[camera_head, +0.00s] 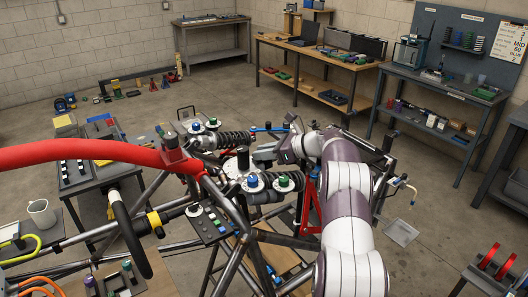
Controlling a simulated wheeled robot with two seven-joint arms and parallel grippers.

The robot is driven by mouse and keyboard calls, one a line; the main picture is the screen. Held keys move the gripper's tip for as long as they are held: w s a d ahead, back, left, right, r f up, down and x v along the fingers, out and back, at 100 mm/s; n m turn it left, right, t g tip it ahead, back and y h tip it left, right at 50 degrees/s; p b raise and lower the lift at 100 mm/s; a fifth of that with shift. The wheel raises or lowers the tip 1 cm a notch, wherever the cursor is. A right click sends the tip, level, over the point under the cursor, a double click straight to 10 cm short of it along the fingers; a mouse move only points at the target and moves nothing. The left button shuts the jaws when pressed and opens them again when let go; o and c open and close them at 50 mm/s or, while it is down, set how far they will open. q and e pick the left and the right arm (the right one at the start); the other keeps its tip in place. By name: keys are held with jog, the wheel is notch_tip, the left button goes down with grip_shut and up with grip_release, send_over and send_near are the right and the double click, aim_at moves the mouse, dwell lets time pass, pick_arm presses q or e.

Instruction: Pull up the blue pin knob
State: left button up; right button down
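A blue knob (252,181) stands upright in a pale round collar on the near dark coil-over unit, beside a green knob (284,182). Another blue knob (196,127) and green knob (213,122) sit in the same way on the far unit to the left. Which blue knob is the task's pin I cannot tell. My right gripper (265,155) is at the end of my white and purple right arm, just beyond and above the near pair of knobs. Its fingers are dark and hard to separate from the parts behind. No contact with a knob shows. My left gripper is not in view.
The dark tube chassis (262,237) surrounds the knobs. A thick red tube (85,154) crosses the left side. A small panel with coloured buttons (212,224) lies left of the near knobs. Workbenches line the back.

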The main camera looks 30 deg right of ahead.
jog(key=shift+r+b, duration=0.25)
jog(key=shift+b, duration=0.15)
jog(key=shift+r+b, duration=0.3)
jog(key=shift+r, duration=0.45)
jog(key=c, duration=1.2)
grip_release()
jog(key=b+v, duration=0.3)
jog(key=v, duration=0.9)
jog(key=shift+s+d+r+b, duration=0.15)
jog(key=shift+s+r+b, duration=0.1)
jog(key=shift+b, duration=0.1)
